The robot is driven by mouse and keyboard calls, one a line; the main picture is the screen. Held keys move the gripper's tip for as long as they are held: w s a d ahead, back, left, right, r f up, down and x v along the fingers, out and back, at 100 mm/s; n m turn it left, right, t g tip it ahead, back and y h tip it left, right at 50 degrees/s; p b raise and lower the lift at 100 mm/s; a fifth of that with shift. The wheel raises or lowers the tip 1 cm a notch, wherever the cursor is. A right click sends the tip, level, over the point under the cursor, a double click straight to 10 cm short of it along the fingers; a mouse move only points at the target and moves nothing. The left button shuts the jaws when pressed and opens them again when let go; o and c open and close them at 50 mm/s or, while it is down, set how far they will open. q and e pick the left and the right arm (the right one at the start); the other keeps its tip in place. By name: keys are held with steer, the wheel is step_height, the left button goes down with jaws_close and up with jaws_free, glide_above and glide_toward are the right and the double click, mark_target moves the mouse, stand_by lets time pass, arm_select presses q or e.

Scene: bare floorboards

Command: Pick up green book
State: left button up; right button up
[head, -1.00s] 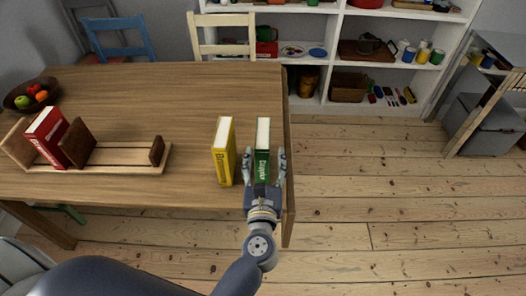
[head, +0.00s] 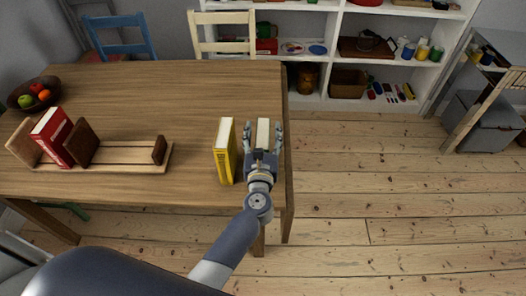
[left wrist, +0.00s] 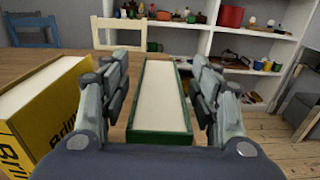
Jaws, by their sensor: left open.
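The green book (left wrist: 158,137) stands upright on the table, its pale page edges facing up. In the left wrist view it lies between the two fingers of my left gripper (left wrist: 165,90), with a gap on each side. In the head view the gripper (head: 263,132) is open around the book and hides most of its green cover. Only the pale top of the green book (head: 263,130) shows there. My right gripper is not in view.
A yellow book (head: 226,152) stands close to the left of the gripper. A wooden book rack (head: 120,166) holds a red book (head: 52,136). A fruit bowl (head: 22,96) is at the far left. The table's right edge (head: 286,150) is near the gripper.

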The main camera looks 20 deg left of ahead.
arm_select(q)
jaws_close()
steer(key=shift+r, duration=0.2)
